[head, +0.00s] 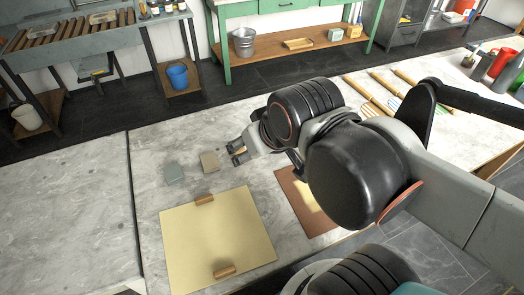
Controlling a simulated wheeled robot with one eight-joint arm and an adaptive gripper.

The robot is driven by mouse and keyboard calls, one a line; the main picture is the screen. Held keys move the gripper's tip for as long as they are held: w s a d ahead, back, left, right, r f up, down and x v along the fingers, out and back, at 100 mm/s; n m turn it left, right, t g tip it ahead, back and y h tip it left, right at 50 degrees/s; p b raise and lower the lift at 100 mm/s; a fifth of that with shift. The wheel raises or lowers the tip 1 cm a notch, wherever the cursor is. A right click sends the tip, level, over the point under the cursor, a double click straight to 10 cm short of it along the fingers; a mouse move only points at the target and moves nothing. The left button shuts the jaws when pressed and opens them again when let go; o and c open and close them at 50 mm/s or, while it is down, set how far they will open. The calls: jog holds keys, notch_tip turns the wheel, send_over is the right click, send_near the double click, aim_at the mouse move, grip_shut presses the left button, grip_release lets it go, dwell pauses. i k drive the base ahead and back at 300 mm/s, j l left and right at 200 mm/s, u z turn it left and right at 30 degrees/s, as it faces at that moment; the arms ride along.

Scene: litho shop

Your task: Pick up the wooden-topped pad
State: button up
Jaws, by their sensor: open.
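A small square block with a brownish top (210,161), which looks like the wooden-topped pad, lies on the grey marbled stone surface (150,200). My gripper (234,153) is just to its right, with open fingers pointing left toward it. The fingers look empty and apart from the block. The height of the fingertips above the stone is hard to tell. My arm reaches in from the right and hides part of the stone.
A grey-green block (174,174) lies left of the brownish one. A yellow sheet (215,238) with two wooden pieces (204,199) lies in front. A brown board (304,208) lies partly under my arm. Several wooden-handled tools (392,89) lie at the back right. The left stone is clear.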

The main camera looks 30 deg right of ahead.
aim_at(242, 149)
jog(key=z, duration=0.2)
jog(key=j+z, duration=0.4)
jog(key=k+j+z, duration=0.15)
jog(key=z, duration=0.2)
